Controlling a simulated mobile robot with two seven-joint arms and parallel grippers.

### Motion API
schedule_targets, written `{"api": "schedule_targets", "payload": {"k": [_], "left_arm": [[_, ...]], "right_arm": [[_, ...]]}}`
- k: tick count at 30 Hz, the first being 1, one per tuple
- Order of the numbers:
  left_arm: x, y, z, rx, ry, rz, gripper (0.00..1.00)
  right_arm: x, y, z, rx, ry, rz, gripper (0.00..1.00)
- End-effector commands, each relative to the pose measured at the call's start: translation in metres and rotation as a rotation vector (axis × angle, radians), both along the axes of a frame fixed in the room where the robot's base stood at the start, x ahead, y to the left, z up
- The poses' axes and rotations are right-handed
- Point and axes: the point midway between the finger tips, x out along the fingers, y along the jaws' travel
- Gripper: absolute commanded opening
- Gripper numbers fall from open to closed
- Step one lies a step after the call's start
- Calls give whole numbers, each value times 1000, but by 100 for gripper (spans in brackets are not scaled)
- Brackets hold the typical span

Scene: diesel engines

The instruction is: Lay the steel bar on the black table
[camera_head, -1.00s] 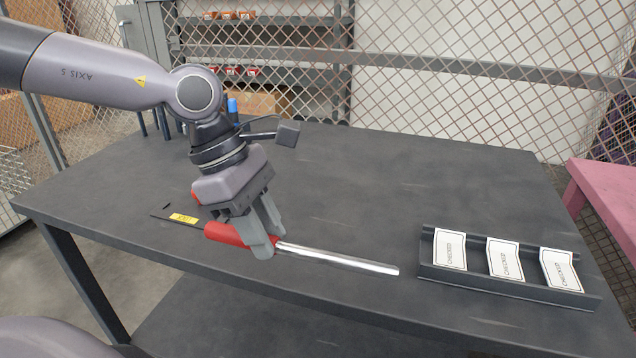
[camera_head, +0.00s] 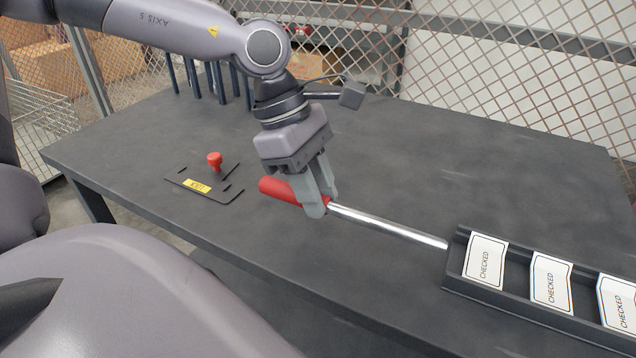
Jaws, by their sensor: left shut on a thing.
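The steel bar (camera_head: 388,227) is a shiny straight rod with a red handle (camera_head: 279,190) at its left end. My left gripper (camera_head: 318,200) is shut on the red handle, close to where the steel begins. The bar points right and slightly toward me, its tip near the left end of the dark tray. Whether it touches the black table (camera_head: 420,165) or hangs just above it, I cannot tell. My right gripper is out of view.
A dark tray (camera_head: 456,262) with several white "CHECKED" cards stands at the right. A dark plate (camera_head: 222,193) with a yellow label and a red knob (camera_head: 214,160) lies at the left. Upright posts (camera_head: 214,82) stand at the back left. The table's middle and back are clear.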

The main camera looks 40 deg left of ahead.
Motion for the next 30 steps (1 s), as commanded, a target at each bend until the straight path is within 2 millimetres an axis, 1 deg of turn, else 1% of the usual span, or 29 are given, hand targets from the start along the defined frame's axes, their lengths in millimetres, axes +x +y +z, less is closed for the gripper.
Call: {"api": "schedule_targets", "payload": {"k": [1,8,15,21,30], "left_arm": [[0,0,-5,-1,-2,-1,0],[0,0,-23,-1,-2,-1,0],[1,0,-41,-1,-4,0,0],[1,0,-47,-1,-4,0,0],[1,0,-47,0,-3,0,0]], "right_arm": [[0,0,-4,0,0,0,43],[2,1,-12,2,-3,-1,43],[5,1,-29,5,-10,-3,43],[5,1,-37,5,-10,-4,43],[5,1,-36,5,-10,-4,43]]}}
